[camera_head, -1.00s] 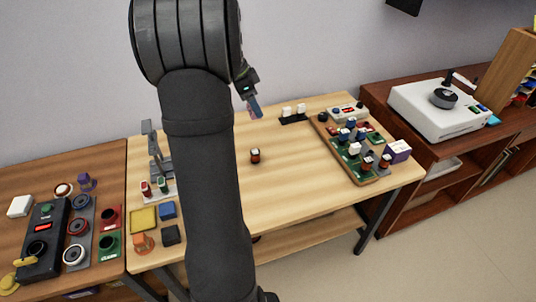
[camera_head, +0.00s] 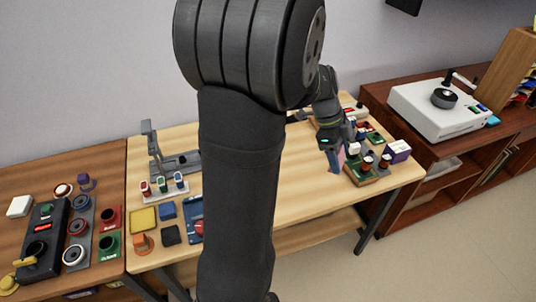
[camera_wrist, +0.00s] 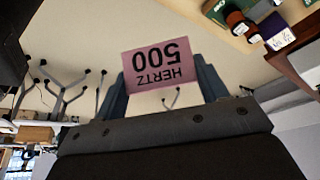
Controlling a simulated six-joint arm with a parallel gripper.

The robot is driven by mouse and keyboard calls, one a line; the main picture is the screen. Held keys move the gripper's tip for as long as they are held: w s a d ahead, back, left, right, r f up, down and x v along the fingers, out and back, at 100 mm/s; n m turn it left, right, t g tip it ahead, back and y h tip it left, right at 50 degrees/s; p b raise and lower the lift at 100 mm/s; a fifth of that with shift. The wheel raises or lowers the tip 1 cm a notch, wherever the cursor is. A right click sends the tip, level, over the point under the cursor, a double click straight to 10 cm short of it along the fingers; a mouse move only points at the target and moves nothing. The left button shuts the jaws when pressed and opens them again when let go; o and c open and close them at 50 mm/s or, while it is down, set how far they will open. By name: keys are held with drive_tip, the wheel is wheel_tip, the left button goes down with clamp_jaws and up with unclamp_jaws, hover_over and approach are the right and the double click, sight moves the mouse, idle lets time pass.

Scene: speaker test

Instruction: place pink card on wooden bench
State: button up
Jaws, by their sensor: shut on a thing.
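My gripper (camera_head: 336,161) is shut on the pink card (camera_wrist: 158,63), which reads "500 HERTZ" and appears upside down in the wrist view. In the head view the pink card (camera_head: 341,156) shows as a small pink edge beside the gripper tips. The gripper is in front of the left part of the wooden tray with parts, and I cannot tell its height over the bench. The wooden bench (camera_head: 290,190) is a light wood table in the middle of the head view, partly hidden behind my arm.
The tray (camera_head: 371,181) holds several small parts at the bench's right, with a purple box (camera_head: 397,151) there. A grey stand (camera_head: 174,164), colour blocks and a yellow pad (camera_head: 143,219) are at the left. Bare wood lies between. A dark cabinet with a white device (camera_head: 437,107) stands right.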

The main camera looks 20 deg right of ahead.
wheel_tip(320, 180, down, 7)
hover_over(305, 182)
drive_tip(key=w+a, duration=0.1)
drive_tip(key=f, duration=0.7)
drive_tip(key=shift+a+f, duration=0.15)
drive_tip(key=shift+a, duration=0.05)
drive_tip(key=shift+f, duration=2)
drive_tip(key=shift+f, duration=0.1)
drive_tip(key=o, duration=0.5)
drive_tip(key=shift+f, duration=0.1)
drive_tip(key=o, duration=0.4)
drive_tip(key=shift+o, duration=0.2)
